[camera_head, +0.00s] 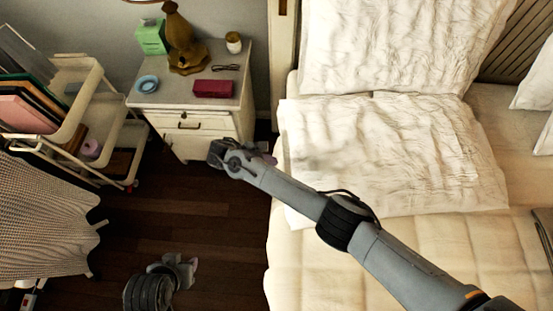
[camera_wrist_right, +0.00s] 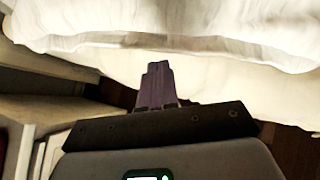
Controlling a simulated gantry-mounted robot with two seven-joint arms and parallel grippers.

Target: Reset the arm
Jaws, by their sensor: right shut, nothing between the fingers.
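My right arm reaches from the lower right across the bed (camera_head: 330,285) to the gap beside the nightstand (camera_head: 222,122). My right gripper (camera_head: 268,158) is partly hidden behind its own wrist in the head view. In the right wrist view its fingers (camera_wrist_right: 157,72) are together, with nothing between them, close to the pale bedding (camera_wrist_right: 215,80). My left gripper (camera_head: 190,268) is low over the dark floor at the bottom left. It is small and I cannot tell how far apart its fingers are.
The nightstand holds a brown figurine (camera_head: 183,42), a green box (camera_head: 151,37), a blue ring-shaped dish (camera_head: 147,84) and a dark red case (camera_head: 213,88). A white cart (camera_head: 85,65) stands at the left above a patterned cloth-covered piece (camera_head: 45,220). The dark floor (camera_head: 190,215) between is clear.

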